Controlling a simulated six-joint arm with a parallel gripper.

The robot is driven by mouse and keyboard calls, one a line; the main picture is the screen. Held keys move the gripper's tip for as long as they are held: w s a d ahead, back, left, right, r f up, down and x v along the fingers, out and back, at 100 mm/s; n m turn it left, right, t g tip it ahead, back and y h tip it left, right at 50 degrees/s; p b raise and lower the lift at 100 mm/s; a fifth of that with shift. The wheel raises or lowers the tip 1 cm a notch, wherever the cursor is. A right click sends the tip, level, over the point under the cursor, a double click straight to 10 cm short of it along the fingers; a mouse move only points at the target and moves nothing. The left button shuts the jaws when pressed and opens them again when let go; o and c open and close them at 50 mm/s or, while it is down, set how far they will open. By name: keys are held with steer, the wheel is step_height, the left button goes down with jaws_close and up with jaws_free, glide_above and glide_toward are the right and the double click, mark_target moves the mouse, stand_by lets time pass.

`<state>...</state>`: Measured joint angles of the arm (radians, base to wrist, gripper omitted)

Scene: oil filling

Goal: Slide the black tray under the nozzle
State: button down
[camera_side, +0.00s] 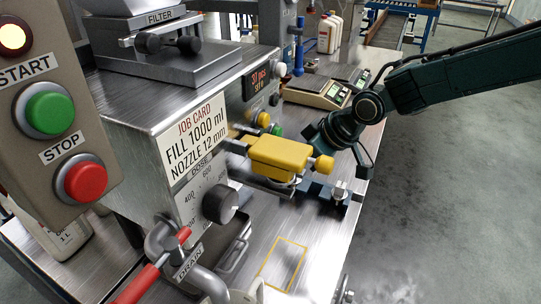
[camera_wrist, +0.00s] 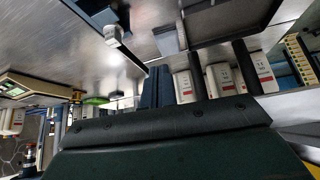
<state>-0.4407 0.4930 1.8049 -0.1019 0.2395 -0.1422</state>
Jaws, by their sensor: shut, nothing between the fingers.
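The black tray (camera_side: 235,252) shows in the side view as a dark, rimmed shape low against the machine, below the dose knob, and is partly hidden. A yellow block (camera_side: 280,156) with a round yellow knob juts from the machine front above the bench; I cannot make out a nozzle tip under it. My gripper (camera_side: 319,146) is behind and right of the yellow block, well away from the tray, with its fingertips mostly hidden. In the wrist view my gripper (camera_wrist: 158,87) has its two dark blue fingers together, with nothing between them.
A yellow outlined square (camera_side: 283,263) marks clear bench in front of the machine. A blue fixture (camera_side: 322,191) with metal fittings stands below the yellow block. A red-handled drain lever (camera_side: 150,278) is at front left. Scales (camera_side: 328,92) and a white bottle (camera_side: 329,34) stand behind.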

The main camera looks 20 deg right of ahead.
steer(key=n+y, duration=0.1)
steer(key=n, duration=0.1)
glide_above(243, 225)
steer(key=s+d, duration=0.3)
step_height(243, 225, down, 9)
steer(key=shift+w+a+f+y, duration=0.1)
steer(key=shift+w+a+y, duration=0.1)
steer(key=shift+y, duration=0.2)
steer(key=shift+f, duration=0.1)
steer(key=shift+x, duration=4.9)
steer(key=shift+s+d, duration=1.5)
